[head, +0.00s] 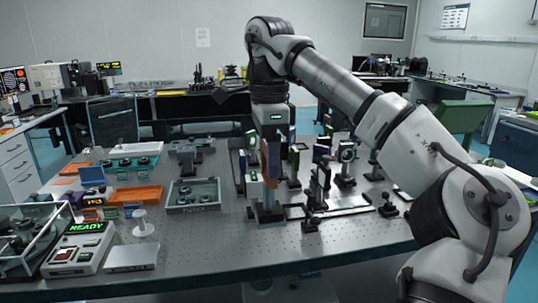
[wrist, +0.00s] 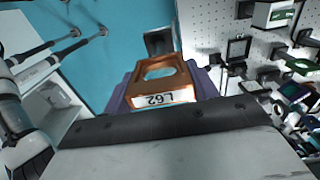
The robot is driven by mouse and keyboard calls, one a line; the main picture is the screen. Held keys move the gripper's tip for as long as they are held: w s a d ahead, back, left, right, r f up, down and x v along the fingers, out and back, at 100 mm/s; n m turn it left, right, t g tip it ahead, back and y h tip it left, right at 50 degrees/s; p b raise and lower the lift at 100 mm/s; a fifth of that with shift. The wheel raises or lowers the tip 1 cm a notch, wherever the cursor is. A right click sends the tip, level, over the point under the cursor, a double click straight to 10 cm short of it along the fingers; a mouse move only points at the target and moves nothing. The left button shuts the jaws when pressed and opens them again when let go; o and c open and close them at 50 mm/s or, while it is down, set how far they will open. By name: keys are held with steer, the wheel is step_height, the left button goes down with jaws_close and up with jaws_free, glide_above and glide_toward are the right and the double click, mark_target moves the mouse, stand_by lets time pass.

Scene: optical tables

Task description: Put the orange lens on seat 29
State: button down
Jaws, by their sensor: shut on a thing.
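An orange-brown lens plate with an oval opening and a white label is between the fingers of my gripper (wrist: 163,85) in the wrist view; the label's characters look like "L62". In the head view the orange lens (head: 273,158) is upright below my wrist, among the optics on the table. My gripper (head: 271,136) is shut on it, its fingertips largely hidden. A grey post base (head: 268,213) stands under the lens; I cannot tell whether they touch. No seat number is readable, so I cannot tell which is seat 29.
Mounted optics crowd close by, including a round lens mount (head: 346,154) on the right and a low rail (head: 345,211) in front. A grey tray (head: 193,208), a white spool-shaped stand (head: 142,226) and a READY device (head: 80,247) are on the left. Bare tabletop lies front centre.

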step_height(320, 180, down, 62)
steer(key=n, duration=1.5)
steer(key=shift+s+f+n, duration=0.2)
steer(key=shift+s+n, duration=0.2)
steer(key=shift+s, duration=0.05)
